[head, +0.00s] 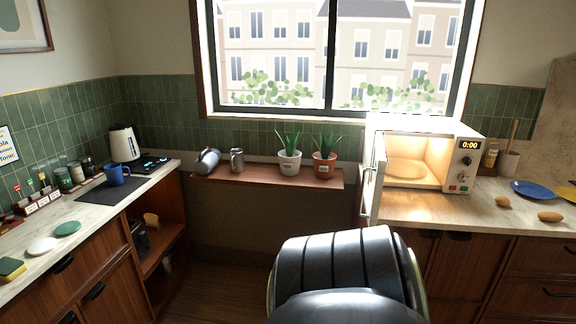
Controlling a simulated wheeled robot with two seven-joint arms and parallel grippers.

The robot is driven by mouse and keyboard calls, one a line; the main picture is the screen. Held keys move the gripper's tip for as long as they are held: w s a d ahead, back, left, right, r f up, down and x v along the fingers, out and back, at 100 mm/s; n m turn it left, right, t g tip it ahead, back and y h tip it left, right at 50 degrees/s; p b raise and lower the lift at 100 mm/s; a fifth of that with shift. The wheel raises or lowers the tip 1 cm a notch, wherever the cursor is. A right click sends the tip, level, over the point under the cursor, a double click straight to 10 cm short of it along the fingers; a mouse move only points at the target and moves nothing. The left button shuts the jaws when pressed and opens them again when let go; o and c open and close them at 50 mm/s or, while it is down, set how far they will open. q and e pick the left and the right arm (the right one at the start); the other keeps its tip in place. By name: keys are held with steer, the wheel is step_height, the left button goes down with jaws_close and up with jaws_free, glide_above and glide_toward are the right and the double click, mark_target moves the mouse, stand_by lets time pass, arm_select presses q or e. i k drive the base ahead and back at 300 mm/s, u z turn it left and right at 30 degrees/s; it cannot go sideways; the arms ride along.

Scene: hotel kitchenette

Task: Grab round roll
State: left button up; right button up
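A small round tan roll (502,201) lies on the right counter, just right of the open microwave. A longer, oval tan roll (550,217) lies on the same counter, farther right and nearer the front edge. At the right picture edge, part of another brownish item (570,193) shows beside the blue plate; it is cut off, so I cannot tell what it is. Neither of my grippers is in view. A dark ribbed part of my own body fills the bottom middle.
The lit microwave (463,197) stands with its door (376,180) open leftward. A blue plate (533,189) and a utensil cup (508,164) are behind the rolls. A shelf (255,178) holds two plants. The left counter (88,212) holds a mug and kettle.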

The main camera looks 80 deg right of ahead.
mark_target(503, 200)
steer(key=k, duration=0.45)
steer(key=z, duration=3.95)
